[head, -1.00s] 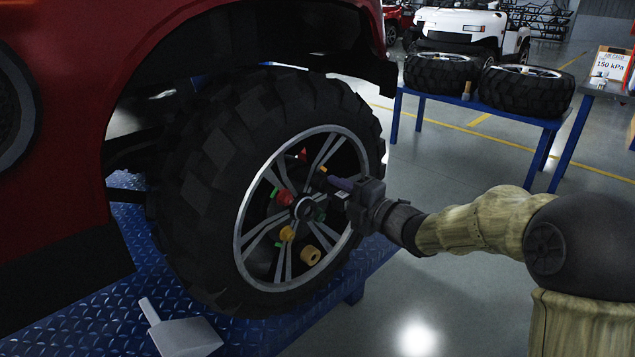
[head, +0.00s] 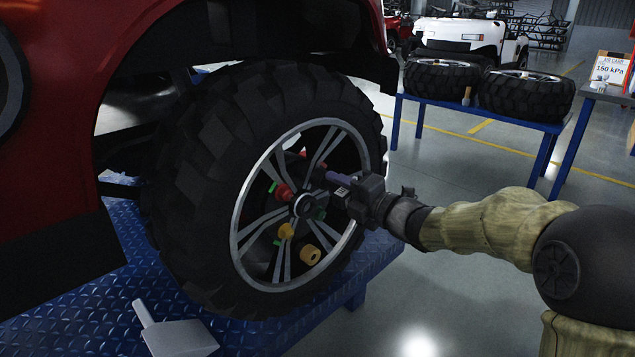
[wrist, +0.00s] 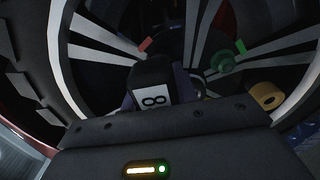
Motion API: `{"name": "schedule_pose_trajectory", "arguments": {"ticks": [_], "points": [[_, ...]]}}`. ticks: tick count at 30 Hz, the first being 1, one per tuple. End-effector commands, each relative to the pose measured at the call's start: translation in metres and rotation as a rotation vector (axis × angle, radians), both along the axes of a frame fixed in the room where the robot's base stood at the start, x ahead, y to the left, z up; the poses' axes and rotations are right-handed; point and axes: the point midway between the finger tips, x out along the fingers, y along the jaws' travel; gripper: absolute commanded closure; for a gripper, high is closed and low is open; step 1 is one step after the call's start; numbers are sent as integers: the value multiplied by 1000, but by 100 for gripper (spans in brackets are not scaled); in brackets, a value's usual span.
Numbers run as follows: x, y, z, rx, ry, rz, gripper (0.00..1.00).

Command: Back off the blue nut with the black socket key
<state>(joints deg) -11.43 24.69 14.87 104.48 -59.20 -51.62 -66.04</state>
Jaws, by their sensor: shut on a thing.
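My gripper (head: 335,180) is at the right side of the wheel's hub, its fingers pointing at the wheel. It is shut on the black socket key (wrist: 152,88), a dark block with a white label reading 8, which shows between the purplish fingers in the wrist view. The key's far end is hidden, so I cannot tell whether it sits on a nut.
Around the hub are a red piece (head: 284,192), a yellow piece (head: 286,231), a yellow socket-like cylinder (head: 309,255) and a green knob (wrist: 225,63). A grey scoop-shaped thing (head: 180,338) lies on the blue platform (head: 60,310). A blue table (head: 540,119) with spare tyres stands behind.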

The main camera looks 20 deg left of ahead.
Motion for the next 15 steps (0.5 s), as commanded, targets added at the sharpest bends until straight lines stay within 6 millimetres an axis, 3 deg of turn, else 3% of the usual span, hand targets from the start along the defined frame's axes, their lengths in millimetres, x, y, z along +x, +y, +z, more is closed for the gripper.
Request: {"name": "schedule_pose_trajectory", "arguments": {"ticks": [15], "points": [[0,0,-1,-47,-120,0,100]]}}
